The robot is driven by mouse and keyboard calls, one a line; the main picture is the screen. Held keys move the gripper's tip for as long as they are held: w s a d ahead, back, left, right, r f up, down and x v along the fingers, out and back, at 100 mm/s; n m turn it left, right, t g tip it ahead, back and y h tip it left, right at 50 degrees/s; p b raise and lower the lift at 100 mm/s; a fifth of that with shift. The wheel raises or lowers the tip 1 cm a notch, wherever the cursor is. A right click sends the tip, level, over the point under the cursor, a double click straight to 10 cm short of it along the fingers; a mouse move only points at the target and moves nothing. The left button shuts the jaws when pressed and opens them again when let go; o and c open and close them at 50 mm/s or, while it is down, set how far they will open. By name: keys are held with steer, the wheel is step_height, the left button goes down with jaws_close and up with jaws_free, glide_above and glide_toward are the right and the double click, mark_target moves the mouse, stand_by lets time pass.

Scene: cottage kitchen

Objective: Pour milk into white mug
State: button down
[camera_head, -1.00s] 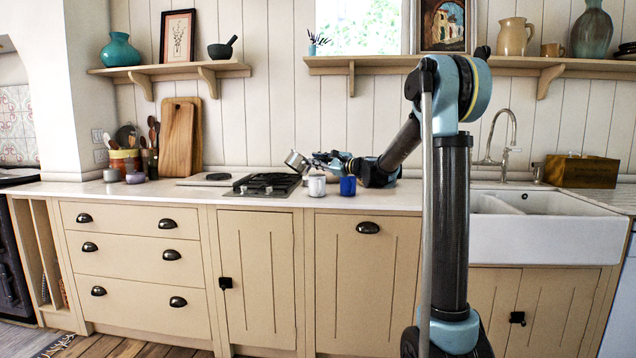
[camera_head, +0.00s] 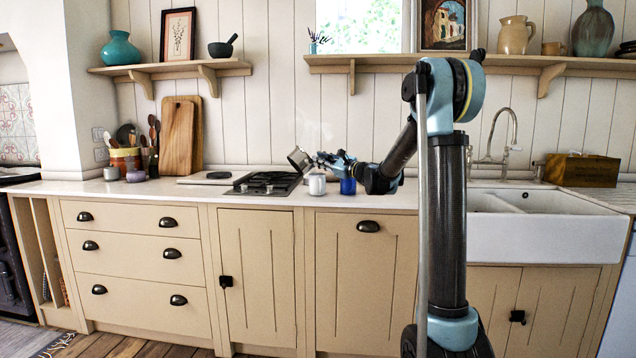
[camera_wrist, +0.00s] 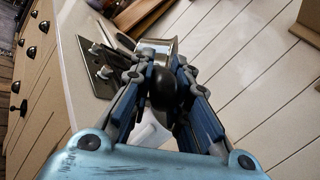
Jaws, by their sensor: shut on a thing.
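My gripper (camera_head: 324,157) is shut on the dark handle of a small metal pitcher (camera_head: 299,159), held tilted above the counter. In the wrist view the pitcher's metal rim (camera_wrist: 158,45) shows beyond the fingers, with a dark rounded part (camera_wrist: 165,88) between them. The white mug (camera_head: 317,185) stands upright on the counter, below and slightly right of the pitcher. In the wrist view, a white shape (camera_wrist: 150,130), likely the mug, is mostly hidden behind the fingers. No milk or stream can be made out, and the pitcher's inside is hidden.
A blue mug (camera_head: 348,186) stands just right of the white mug, under my arm. A black gas hob (camera_head: 268,182) lies to the left. The sink (camera_head: 540,238) is at the right. Wooden shelves (camera_head: 430,66) run above. Counter left of the hob holds boards and utensils.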

steer(key=shift+d+f+m+t, duration=0.1)
steer(key=shift+d+m+t, duration=0.05)
steer(key=shift+m+t, duration=0.15)
steer(key=shift+w+d, duration=0.1)
steer(key=shift+w+d+r+m+p, duration=0.2)
steer(key=shift+m+p, duration=0.2)
steer(key=shift+m, duration=0.4)
stand_by(0.5)
steer(key=shift+w+d+f+m+t+y+p, duration=0.1)
steer(key=shift+d+f+m+t+y+p, duration=0.15)
steer(key=shift+m, duration=0.25)
steer(key=shift+w+d+f+m+t+y+p, duration=0.1)
steer(key=shift+d+f+m+t+y, duration=0.05)
steer(key=shift+f+m+t, duration=0.3)
stand_by(0.4)
steer(key=shift+w+d+r+m+t, duration=0.15)
steer(key=shift+w+d+m+t, duration=0.15)
steer(key=shift+d+m, duration=0.35)
steer(key=shift+a, duration=0.15)
